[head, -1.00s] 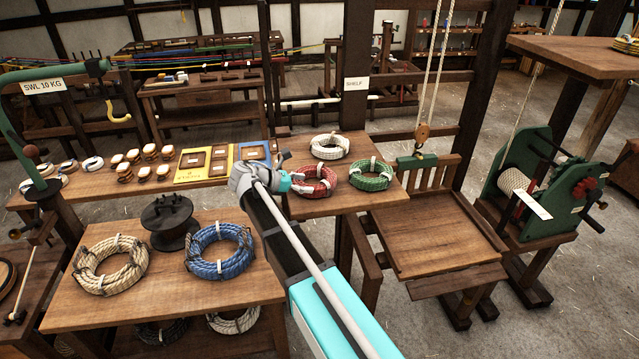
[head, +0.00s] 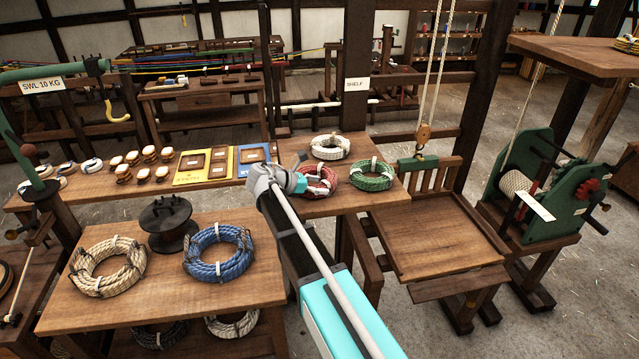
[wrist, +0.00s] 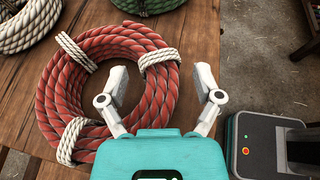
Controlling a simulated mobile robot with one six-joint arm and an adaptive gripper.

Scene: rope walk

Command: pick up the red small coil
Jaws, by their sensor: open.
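The red small coil (head: 321,180) lies flat on the wooden shelf, partly hidden behind my wrist in the head view. My gripper (wrist: 161,88) is open in the wrist view. Its left finger shows over the coil's open centre and its right finger beyond the coil's outer right side, so the coil's right band shows between them. I cannot tell how high the fingers are above the shelf. In the head view the fingers are hardly visible.
A white coil (head: 330,146) and a green coil (head: 371,175) lie close to the red one on the shelf (head: 345,203). A tan coil (head: 107,266), a blue coil (head: 218,253) and a dark spool (head: 168,223) are on the nearer bench. A hanging wooden platform (head: 440,240) is right of the shelf.

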